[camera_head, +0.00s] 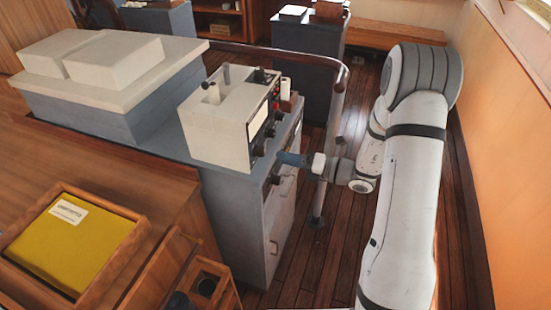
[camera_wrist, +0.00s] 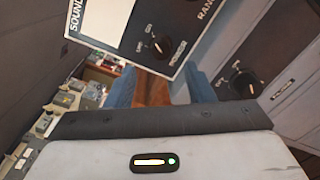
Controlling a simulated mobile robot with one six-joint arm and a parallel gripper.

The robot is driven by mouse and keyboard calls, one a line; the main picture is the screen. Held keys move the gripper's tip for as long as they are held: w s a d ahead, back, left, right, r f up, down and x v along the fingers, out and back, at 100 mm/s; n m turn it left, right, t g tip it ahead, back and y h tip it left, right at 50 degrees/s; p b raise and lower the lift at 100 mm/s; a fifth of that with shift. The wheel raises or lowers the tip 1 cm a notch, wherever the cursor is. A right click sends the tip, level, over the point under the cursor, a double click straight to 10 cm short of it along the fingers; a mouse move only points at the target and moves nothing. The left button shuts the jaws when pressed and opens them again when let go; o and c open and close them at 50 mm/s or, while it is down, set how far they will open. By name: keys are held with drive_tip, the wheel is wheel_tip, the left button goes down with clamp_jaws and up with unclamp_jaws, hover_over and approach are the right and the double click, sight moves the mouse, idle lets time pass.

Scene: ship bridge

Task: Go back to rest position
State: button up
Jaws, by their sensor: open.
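My gripper (camera_head: 290,159) is at the front of the grey console (camera_head: 232,215), close to its black knobs. In the wrist view, its two blue fingers (camera_wrist: 160,92) stand apart with nothing between them. Another black knob (camera_wrist: 242,82) on a grey panel is to the right of the fingers. I cannot tell from the pictures whether the fingers touch the console. My white arm reaches down along the right side of the head view.
A metal post with a curved wooden handrail (camera_head: 336,130) stands close to my gripper. A yellow book (camera_head: 70,238) lies in a wooden tray at lower left. The orange wall (camera_head: 505,130) is right of my arm. Wooden floor (camera_head: 335,270) is clear between console and arm.

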drive_tip(key=shift+s+d, duration=0.25)
drive_tip(key=shift+d, duration=0.4)
drive_tip(key=s+a+r+n+g+h, duration=0.1)
drive_tip(key=s+r+n+g+h, duration=0.3)
drive_tip(key=s+n, duration=0.5)
drive_tip(key=s+a+r+n+g+h, duration=0.1)
drive_tip(key=s+r+n+g+h, duration=0.25)
drive_tip(key=s+n, duration=0.55)
drive_tip(key=s+d+r+n+t+h, duration=0.2)
drive_tip(key=d+n+h, duration=0.2)
drive_tip(key=d+n, duration=0.2)
drive_tip(key=s+d+r+n+t+h+b, duration=0.1)
drive_tip(key=d+n+h, duration=0.4)
drive_tip(key=n, duration=0.5)
wheel_tip(320, 180, up, 2)
drive_tip(key=s+t, duration=0.1)
drive_tip(key=s, duration=0.1)
drive_tip(key=shift+s+d+r+t, duration=0.2)
drive_tip(key=shift+s+d+t, duration=0.15)
